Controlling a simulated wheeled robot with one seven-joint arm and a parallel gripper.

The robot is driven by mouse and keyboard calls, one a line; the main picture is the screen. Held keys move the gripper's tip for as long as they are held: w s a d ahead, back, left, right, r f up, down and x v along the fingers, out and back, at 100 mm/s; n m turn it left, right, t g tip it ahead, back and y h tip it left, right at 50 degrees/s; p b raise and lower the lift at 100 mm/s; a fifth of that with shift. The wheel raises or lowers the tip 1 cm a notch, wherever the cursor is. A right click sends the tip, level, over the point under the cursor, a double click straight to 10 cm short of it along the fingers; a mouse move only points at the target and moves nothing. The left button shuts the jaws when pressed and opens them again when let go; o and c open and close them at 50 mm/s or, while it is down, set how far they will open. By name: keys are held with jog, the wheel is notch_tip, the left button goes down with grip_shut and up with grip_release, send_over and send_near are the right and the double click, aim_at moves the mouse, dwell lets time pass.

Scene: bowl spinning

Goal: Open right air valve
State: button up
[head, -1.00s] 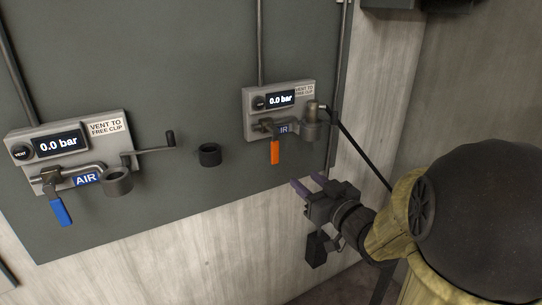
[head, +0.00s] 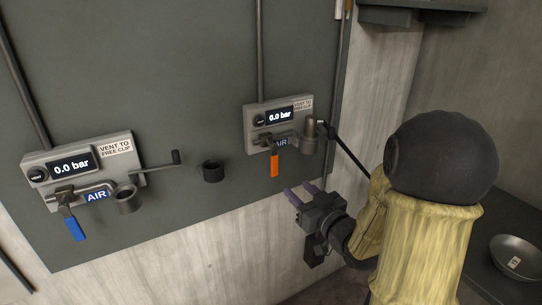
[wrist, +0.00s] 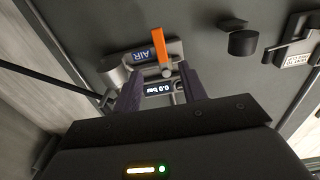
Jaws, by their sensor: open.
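The right air valve has an orange handle (head: 274,165) that hangs straight down below its grey unit (head: 262,118), which reads 0.0 bar. A hose connector sits in the socket (head: 309,140) on the unit's right side. My gripper (head: 300,194) is open and empty, below and slightly right of the orange handle, apart from it. In the wrist view the orange handle (wrist: 162,48) appears beyond and between the two dark purple fingers (wrist: 160,90), with the AIR label beside it.
The left air unit (head: 110,155) has a blue handle (head: 74,228) hanging down at a slant. A black hose (head: 350,155) runs down from the right connector. A metal bowl (head: 514,257) rests on a dark surface at right.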

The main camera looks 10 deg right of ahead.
aim_at(275, 168)
jog(key=shift+w+a+r+p, duration=0.15)
jog(key=shift+p, duration=0.65)
jog(key=x, duration=0.9)
jog(key=p+x, duration=0.1)
jog(key=x, duration=0.4)
jog(key=shift+w+a+f, duration=0.1)
jog(key=shift+w+f, duration=0.15)
jog(key=shift+w, duration=0.05)
jog(key=shift+c, duration=0.4)
grip_shut()
